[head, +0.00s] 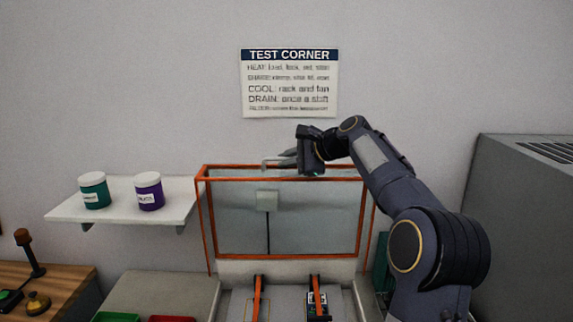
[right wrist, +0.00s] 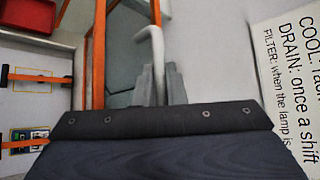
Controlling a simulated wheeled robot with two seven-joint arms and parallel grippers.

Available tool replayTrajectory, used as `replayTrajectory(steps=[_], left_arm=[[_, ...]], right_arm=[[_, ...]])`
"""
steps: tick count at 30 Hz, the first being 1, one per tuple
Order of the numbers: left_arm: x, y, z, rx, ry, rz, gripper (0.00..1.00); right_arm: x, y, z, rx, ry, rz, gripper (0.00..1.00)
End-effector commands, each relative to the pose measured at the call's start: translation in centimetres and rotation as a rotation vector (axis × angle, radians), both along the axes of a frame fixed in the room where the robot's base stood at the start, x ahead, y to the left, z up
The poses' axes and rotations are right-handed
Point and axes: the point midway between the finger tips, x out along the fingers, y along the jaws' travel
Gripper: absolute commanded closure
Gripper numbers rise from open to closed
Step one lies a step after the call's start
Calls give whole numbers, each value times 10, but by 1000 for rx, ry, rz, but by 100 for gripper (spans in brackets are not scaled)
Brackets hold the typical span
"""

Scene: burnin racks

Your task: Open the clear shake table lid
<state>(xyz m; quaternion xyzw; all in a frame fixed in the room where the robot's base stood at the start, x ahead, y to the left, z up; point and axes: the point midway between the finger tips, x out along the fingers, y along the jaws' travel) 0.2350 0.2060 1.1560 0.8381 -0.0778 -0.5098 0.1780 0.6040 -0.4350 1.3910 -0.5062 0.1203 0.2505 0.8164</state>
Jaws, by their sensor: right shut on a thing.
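The clear shake table lid (head: 285,221) has orange edges and stands raised, close to upright, at the back of the shake table (head: 284,268). The table's pale deck with two orange straps shows uncovered in front of it. My right gripper (head: 284,161) is at the lid's upper edge, shut on the pale lid handle. In the right wrist view, the grey fingers (right wrist: 158,84) close around the bent white handle (right wrist: 154,45), beside the orange lid edges. The fingers hide part of the handle. My left gripper is not in view.
A white shelf (head: 122,207) with a green jar (head: 94,190) and a purple jar (head: 149,191) is left of the lid. A large grey cabinet (head: 520,230) stands at the right. A sign (head: 289,83) hangs on the wall behind my right gripper.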

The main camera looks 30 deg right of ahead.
Motion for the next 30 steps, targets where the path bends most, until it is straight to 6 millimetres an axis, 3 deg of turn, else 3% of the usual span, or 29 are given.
replayTrajectory(steps=[7, 21, 22, 23, 30], left_arm=[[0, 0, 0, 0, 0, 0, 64], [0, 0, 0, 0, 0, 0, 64], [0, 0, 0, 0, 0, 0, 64], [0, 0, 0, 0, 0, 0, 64], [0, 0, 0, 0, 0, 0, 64]], right_arm=[[10, -7, 0, 16, 36, -2, 100], [11, -8, 0, 19, 43, -4, 100], [11, -9, 0, 19, 43, -4, 85], [11, -8, 0, 19, 43, -4, 81], [11, -8, 0, 20, 43, -4, 80]])
